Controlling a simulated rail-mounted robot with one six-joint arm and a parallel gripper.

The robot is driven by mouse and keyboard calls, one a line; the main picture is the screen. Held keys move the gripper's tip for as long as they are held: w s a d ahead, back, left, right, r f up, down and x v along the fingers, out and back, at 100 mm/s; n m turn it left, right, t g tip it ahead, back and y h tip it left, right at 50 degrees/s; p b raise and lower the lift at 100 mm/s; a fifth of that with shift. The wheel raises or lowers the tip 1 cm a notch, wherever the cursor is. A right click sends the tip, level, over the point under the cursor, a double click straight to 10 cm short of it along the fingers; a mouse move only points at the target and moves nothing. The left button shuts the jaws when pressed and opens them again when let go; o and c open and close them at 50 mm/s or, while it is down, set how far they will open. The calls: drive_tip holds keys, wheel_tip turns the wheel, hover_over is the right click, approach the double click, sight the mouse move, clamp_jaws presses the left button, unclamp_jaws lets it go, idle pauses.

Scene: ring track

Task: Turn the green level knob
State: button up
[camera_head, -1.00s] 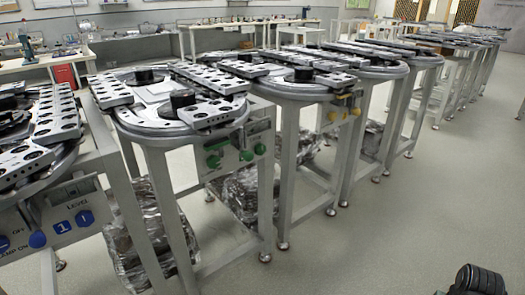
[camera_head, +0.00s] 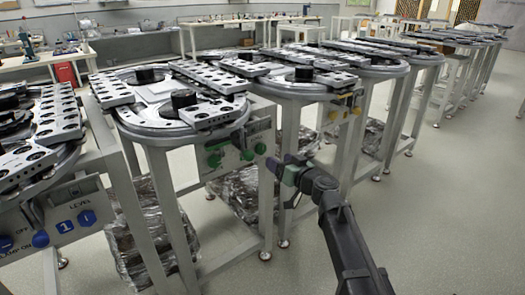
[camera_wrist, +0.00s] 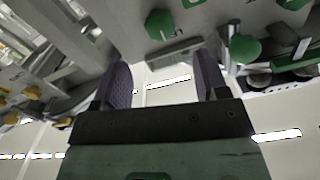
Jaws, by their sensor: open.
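Green knobs sit on the front panel (camera_head: 232,150) of the second round table, one at the left (camera_head: 213,160) and one at the right (camera_head: 260,148). I cannot read which is the level knob. My gripper (camera_head: 279,165) is right of the panel, apart from the knobs, with its arm reaching up from the lower right. In the wrist view my gripper (camera_wrist: 163,82) is open, with two dark fingers spread and nothing between them. That view shows one green knob (camera_wrist: 160,24) above the gap and another green knob (camera_wrist: 243,48) above the right finger.
A nearer table at the left has a panel with blue knobs (camera_head: 40,239). The third table has yellow knobs (camera_head: 333,115). Table legs (camera_head: 285,205) stand close to my gripper. Wrapped bundles (camera_head: 243,190) lie beneath. The floor at the right is clear.

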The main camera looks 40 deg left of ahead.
sight(263, 150)
drive_tip(key=x, duration=0.9)
drive_tip(key=shift+a, duration=0.1)
drive_tip(key=c, duration=0.9)
